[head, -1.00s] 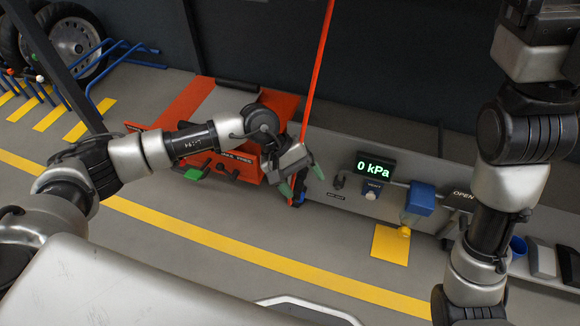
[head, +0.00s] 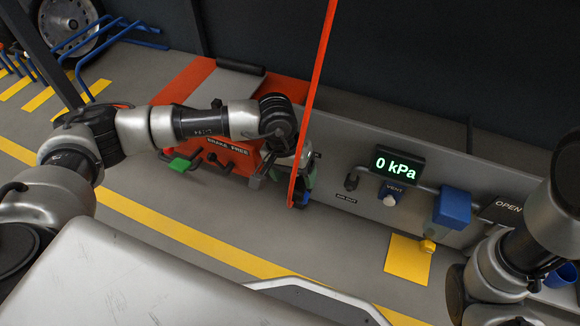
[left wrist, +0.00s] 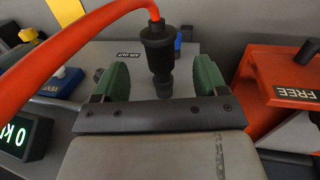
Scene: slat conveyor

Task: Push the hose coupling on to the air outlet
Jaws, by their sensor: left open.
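The hose coupling (left wrist: 158,52) is a black ribbed cylinder on the end of a red hose (head: 316,95). In the left wrist view it stands between the two green finger pads, with space on both sides. My left gripper (left wrist: 160,82) is open around it and not closed on it; in the head view the left gripper (head: 303,178) is beside the hose's lower end, partly hidden by the hose. A label reading AIR OUT (head: 346,198) is on the grey panel to the right; a dark elbow fitting (head: 352,181) is just above it. My right gripper is out of frame.
Floor in front is clear.

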